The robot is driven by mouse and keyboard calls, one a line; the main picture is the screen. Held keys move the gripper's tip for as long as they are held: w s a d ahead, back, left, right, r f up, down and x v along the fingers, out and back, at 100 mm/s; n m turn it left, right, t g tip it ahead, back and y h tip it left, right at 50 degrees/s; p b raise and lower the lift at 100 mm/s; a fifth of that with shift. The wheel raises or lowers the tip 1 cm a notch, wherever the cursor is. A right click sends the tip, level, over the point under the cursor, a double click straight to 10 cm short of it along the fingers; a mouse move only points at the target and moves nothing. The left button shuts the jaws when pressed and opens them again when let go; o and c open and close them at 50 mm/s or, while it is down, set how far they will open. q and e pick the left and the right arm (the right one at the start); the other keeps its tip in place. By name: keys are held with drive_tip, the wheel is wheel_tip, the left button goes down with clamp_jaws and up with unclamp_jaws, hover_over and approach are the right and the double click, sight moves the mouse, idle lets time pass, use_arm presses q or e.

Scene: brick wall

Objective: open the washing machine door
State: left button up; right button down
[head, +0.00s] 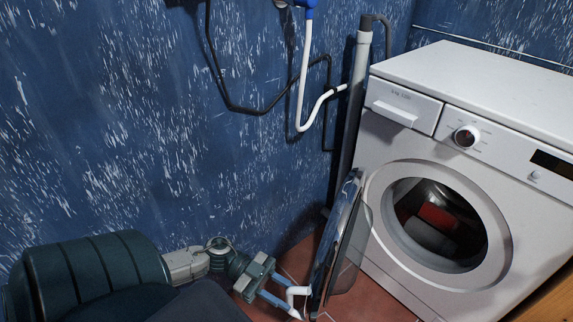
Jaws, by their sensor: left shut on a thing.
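The white washing machine (385,202) stands at the right in the head view, its front facing left and toward me. Its round door (345,235) is swung wide open to the left and stands out from the front, seen nearly edge-on. The drum opening (437,222) is uncovered, with dark and red laundry inside. My left gripper (297,300) reaches in from the lower left and is shut on the door's outer edge, low on its left side. The exact contact is small and partly hidden. My right gripper is not in view.
The blue, paint-flecked wall (130,110) runs close along the left. A grey standpipe (352,120) and hoses stand between it and the machine. A wooden edge (548,303) is at the lower right. A little red tiled floor (375,298) shows below the door.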

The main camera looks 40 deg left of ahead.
use_arm(q)
drive_tip(key=shift+w+a+r, duration=0.1)
drive_tip(key=shift+w+a, duration=0.45)
drive_tip(key=shift+a, duration=0.4)
drive_tip(key=shift+w+a, duration=0.5)
drive_tip(key=shift+a, duration=0.4)
drive_tip(key=o, duration=0.7)
drive_tip(key=shift+w+a, duration=0.7)
drive_tip(key=shift+a, duration=0.25)
